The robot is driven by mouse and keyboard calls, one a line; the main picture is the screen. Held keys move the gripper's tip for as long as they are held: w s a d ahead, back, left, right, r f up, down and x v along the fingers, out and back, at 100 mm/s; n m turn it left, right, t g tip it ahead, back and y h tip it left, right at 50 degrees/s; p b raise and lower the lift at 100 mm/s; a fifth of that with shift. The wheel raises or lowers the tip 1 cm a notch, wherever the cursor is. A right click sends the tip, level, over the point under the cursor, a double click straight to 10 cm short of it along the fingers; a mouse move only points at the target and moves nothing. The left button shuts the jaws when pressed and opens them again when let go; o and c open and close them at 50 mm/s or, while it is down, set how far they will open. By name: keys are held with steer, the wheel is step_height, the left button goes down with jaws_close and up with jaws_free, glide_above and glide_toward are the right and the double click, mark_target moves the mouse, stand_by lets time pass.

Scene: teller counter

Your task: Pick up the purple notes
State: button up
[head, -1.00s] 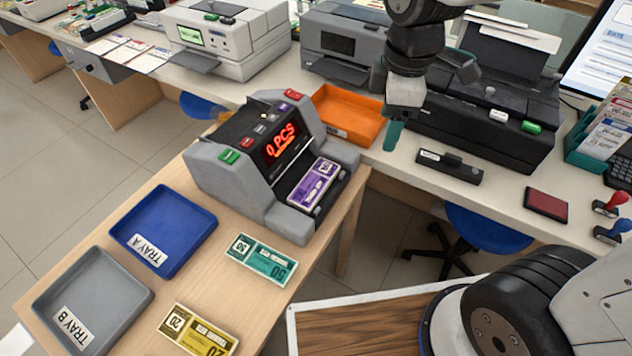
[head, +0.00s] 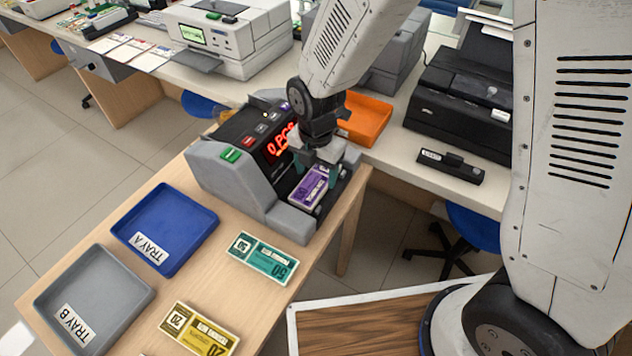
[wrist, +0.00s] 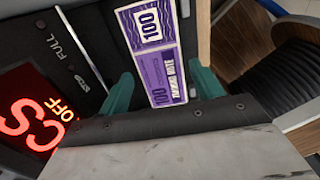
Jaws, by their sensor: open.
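The purple notes (head: 308,188) lie in the front slot of the grey counting machine (head: 236,178), below its red display. In the wrist view the purple notes (wrist: 155,52) show a printed 100 and lie between my two teal fingertips. My gripper (head: 314,172) is over the machine's slot, at the upper end of the notes. In the wrist view my gripper (wrist: 163,88) is open, with one finger on each side of the notes and a gap on both sides. The lower end of the notes is hidden by my gripper in the wrist view.
Blue tray A (head: 207,221) and grey tray B (head: 141,301) stand left on the wooden table. Teal notes (head: 261,258) and yellow notes (head: 199,328) lie in front of the machine. An orange tray (head: 366,116) and a black printer (head: 462,110) stand behind on the counter.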

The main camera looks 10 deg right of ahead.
mark_target(316, 183)
step_height(316, 183, down, 2)
steer(key=shift+f, duration=0.15)
steer(key=c, duration=0.9)
steer(key=shift+o, duration=0.2)
